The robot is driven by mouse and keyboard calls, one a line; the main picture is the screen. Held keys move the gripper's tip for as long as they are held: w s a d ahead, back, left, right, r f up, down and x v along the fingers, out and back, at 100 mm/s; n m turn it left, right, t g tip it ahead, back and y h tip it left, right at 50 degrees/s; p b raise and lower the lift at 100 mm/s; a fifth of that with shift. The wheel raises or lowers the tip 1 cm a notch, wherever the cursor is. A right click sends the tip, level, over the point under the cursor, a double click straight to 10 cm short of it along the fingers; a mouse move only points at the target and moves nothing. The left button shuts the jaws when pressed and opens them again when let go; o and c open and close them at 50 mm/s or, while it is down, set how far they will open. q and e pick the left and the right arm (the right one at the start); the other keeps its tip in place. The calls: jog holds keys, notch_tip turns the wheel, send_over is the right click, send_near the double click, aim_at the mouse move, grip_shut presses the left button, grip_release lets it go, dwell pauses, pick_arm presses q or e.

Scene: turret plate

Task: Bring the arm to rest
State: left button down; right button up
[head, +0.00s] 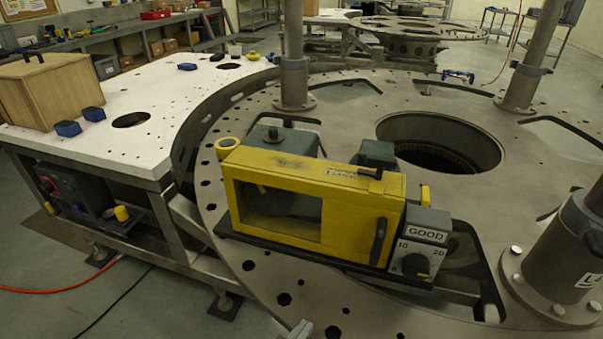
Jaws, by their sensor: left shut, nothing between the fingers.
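The tip of my left gripper (301,329) just shows at the bottom edge, over the front rim of the round grey turret plate (226,208). The rest of it is cut off by the frame. It is shut and empty, and looks apart from the yellow box. My right gripper is not in view. The yellow box-shaped device (365,215) with a window and black handles stands on the plate. A grey unit (425,242) with a dial and a "GOOD" label sits at its right end.
Grey posts (294,65) rise from the plate, which has a large central hole (440,143). A white table (60,150) at left holds a wooden box (45,90) and blue items (68,128). A red hose (60,289) lies on the floor.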

pick_arm(q)
jog(key=s+a+r+n+g+y, duration=0.1)
jog(key=s+a+n+g+y, duration=0.35)
jog(key=s+a, duration=1)
notch_tip(320, 180, down, 26)
jog(key=a+m+g+b, duration=0.2)
jog(key=g+b, duration=0.2)
jog(key=s+a+f+g+b, duration=0.1)
jog(key=s+a+f+b, duration=0.1)
jog(key=s+f, duration=1.3)
jog(key=shift+s+a+f+y+b, duration=0.25)
jog(key=shift+s+f+y+b, duration=0.15)
jog(key=shift+f, duration=0.55)
jog(key=shift+w, duration=0.1)
